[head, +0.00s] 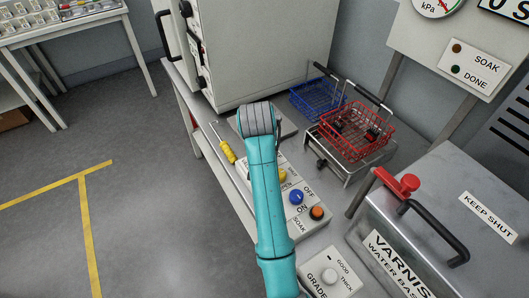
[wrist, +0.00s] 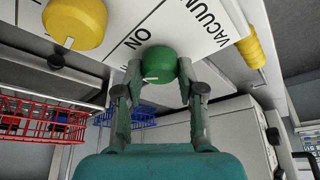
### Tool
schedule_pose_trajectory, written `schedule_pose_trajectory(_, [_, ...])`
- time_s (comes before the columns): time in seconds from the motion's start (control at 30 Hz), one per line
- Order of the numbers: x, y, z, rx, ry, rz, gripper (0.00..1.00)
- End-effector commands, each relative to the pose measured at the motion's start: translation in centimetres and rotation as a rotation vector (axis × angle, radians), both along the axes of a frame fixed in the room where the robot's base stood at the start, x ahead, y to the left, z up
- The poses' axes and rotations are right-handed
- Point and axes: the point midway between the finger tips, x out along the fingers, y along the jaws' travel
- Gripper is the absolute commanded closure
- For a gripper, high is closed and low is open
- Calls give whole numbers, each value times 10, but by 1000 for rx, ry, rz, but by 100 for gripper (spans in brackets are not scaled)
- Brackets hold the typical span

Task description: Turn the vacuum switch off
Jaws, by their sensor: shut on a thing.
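In the wrist view, my gripper (wrist: 158,76) is shut on a round green knob (wrist: 158,62), with one finger on each side. The knob sits on a white label panel (wrist: 190,22). The word VACUUM is printed beside it, partly cut off at the picture edge, and ON is printed close to the knob. A short white mark on the knob points roughly left in this view. I see no OFF word by this knob. In the head view, my arm hides the green knob and my fingers.
The panel also has a yellow knob (head: 283,175), a blue knob (head: 297,196) and an orange button (head: 317,212). A yellow-handled tool (head: 227,151) lies left of it. A red basket (head: 357,130), a blue basket (head: 318,96) and a varnish tank (head: 450,215) stand to the right.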

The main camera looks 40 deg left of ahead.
Motion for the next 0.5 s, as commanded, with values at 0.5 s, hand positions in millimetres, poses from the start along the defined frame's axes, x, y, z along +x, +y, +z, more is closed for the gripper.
schedule_pose_trajectory(0.5, [2,-3,-1,-1,3,471,96])
